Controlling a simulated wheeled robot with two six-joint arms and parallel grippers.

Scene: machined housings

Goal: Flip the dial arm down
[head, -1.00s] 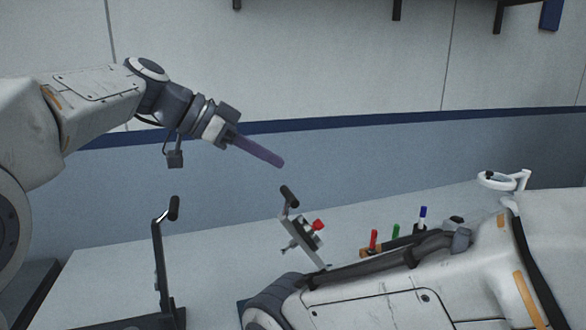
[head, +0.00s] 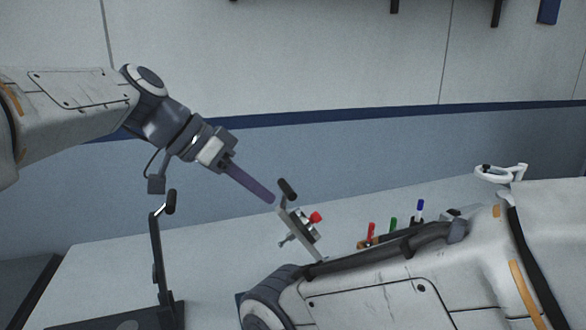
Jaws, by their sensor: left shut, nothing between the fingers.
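The likely dial arm is a grey metal lever with a black grip (head: 287,189) at its upper end. It tilts up to the left on a small fixture (head: 302,230) with a red knob (head: 315,217). Its lower part is hidden behind my right arm. My left gripper (head: 270,197) is shut and empty, its purple fingers pointing down to the right. In the picture its tips are just left of the black grip; I cannot tell whether they touch. My right arm lies across the lower right, and its gripper is not visible.
A second upright lever (head: 158,255) with a black grip stands on a dark base at the left. Red, green and blue pens (head: 392,225) stand behind my right arm. A white ring-shaped part (head: 502,172) is at the right. The table (head: 220,250) is clear between the levers.

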